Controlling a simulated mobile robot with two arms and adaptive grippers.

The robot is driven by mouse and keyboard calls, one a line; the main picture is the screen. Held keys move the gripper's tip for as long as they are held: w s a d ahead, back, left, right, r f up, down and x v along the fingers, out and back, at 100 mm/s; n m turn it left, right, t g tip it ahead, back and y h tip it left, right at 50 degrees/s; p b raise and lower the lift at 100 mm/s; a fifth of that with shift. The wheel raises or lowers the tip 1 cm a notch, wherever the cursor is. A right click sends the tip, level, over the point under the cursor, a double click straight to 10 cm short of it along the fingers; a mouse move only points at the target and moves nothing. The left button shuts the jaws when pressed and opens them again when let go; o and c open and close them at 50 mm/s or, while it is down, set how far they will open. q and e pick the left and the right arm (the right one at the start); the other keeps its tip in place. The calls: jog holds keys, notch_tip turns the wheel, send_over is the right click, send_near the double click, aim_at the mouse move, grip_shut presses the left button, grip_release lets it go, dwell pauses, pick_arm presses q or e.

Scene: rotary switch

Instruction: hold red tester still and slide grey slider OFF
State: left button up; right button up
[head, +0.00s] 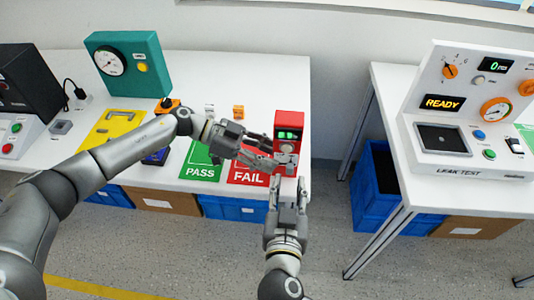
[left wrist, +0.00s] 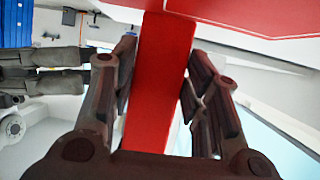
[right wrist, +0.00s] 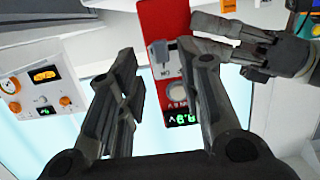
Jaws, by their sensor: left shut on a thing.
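The red tester (head: 290,119) stands upright near the right end of the white table, with a lit green display (head: 288,134). My left gripper (head: 271,150) is shut on it from the left; the left wrist view shows the red body (left wrist: 160,75) between its fingers. In the right wrist view the grey slider (right wrist: 159,52) is on the tester's face (right wrist: 150,18), with a small label and a round button (right wrist: 178,91) by it. My right gripper (right wrist: 165,68) is open, its fingers either side of the slider, apparently not closed on it. Contact cannot be told.
A green PASS mat (head: 202,165) and a red FAIL mat (head: 245,176) lie left of the tester. A teal gauge box (head: 130,65) and a yellow plate (head: 113,128) are farther left. The leak test bench (head: 440,175) stands right, across a gap.

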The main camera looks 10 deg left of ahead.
aim_at(290, 172)
jog(key=shift+w+f, duration=0.2)
jog(key=shift+w, duration=0.75)
jog(key=shift+w+f, duration=0.15)
jog(key=shift+w, duration=0.75)
grip_shut()
